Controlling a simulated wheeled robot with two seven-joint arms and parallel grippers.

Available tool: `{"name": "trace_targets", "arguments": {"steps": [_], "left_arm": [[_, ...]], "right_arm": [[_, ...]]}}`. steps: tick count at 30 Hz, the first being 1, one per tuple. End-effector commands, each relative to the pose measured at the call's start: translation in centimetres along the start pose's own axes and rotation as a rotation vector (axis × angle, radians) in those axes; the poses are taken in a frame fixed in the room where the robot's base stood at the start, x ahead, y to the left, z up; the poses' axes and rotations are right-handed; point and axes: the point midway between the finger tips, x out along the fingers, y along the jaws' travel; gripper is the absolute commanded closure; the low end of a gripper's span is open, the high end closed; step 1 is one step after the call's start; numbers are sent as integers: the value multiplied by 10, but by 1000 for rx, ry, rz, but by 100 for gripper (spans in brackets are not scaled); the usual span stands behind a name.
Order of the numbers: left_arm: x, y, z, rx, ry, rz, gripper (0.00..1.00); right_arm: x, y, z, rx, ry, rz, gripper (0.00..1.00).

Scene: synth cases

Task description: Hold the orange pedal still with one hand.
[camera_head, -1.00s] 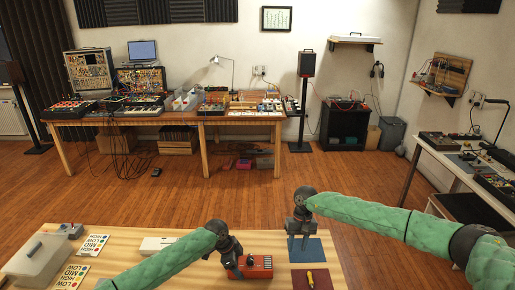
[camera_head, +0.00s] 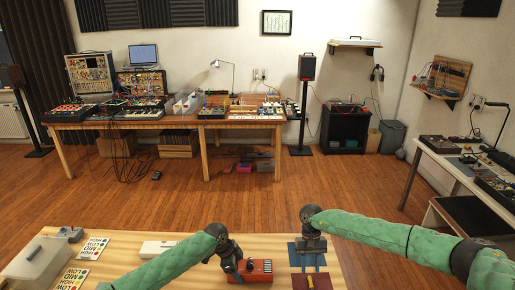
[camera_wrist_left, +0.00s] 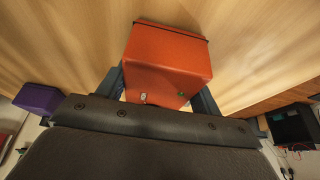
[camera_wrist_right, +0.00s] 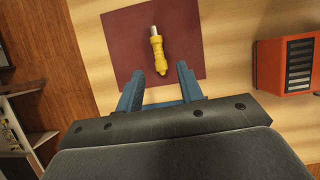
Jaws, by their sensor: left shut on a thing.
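The orange pedal (camera_head: 261,272) stands on the wooden table. My left gripper (camera_head: 239,274) is at its left end. In the left wrist view the pedal (camera_wrist_left: 167,55) sits between the two fingers, and the gripper is shut on it. The pedal (camera_wrist_right: 272,70) also shows at the right of the right wrist view, with a dark slotted panel. My right gripper (camera_head: 310,268) is open and empty, pointing down near the dark red mat (camera_head: 325,283).
A blue mat (camera_head: 321,248) lies behind the red one. A white box (camera_head: 157,248), printed cards (camera_head: 92,248) and a clear bin (camera_head: 37,262) are at the table's left. In the left wrist view a purple box (camera_wrist_left: 38,98) shows at the left.

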Motion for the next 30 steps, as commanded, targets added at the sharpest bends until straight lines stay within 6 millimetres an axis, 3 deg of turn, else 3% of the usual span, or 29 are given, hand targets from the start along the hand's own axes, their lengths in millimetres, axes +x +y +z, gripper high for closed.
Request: {"name": "trace_targets", "arguments": {"steps": [9, 20, 26, 30], "left_arm": [[0, 0, 0, 0, 0, 1, 62], [0, 0, 0, 0, 0, 1, 62], [0, 0, 0, 0, 0, 1, 62], [0, 0, 0, 0, 0, 1, 62]], "right_arm": [[35, 0, 0, 0, -2, 0, 63], [40, 0, 0, -1, 0, 0, 63], [40, 0, 0, 0, 0, 0, 98], [40, 0, 0, -1, 0, 0, 100]]}}
